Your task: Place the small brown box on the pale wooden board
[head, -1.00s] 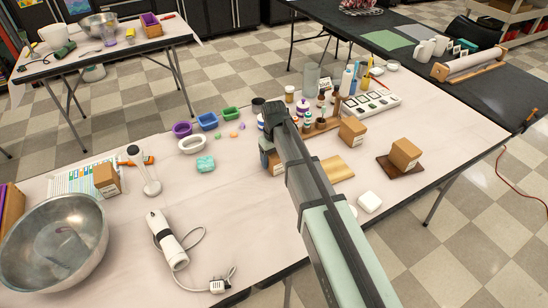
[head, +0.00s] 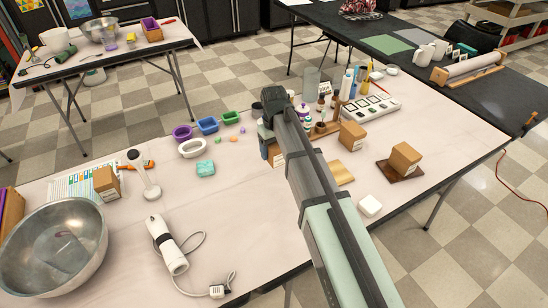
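The pale wooden board (head: 341,173) lies on the near table, partly hidden behind my arm. Several brown boxes are in view. One brown box (head: 277,156) shows just left of my arm, below the wrist, mostly hidden. Another brown box (head: 352,136) stands behind the pale board. A third brown box (head: 405,157) sits on a dark brown board (head: 385,167) to the right. I cannot tell which one the task means. My gripper (head: 267,141) is below the wrist, beside the first box. Its fingers are hidden, so I cannot tell whether it holds that box.
Another brown box (head: 106,183) stands at the left near a steel bowl (head: 92,223). Bottles (head: 347,84), a white mold tray (head: 371,107) and small coloured bowls (head: 208,124) stand behind. A white block (head: 370,205) lies near the front edge.

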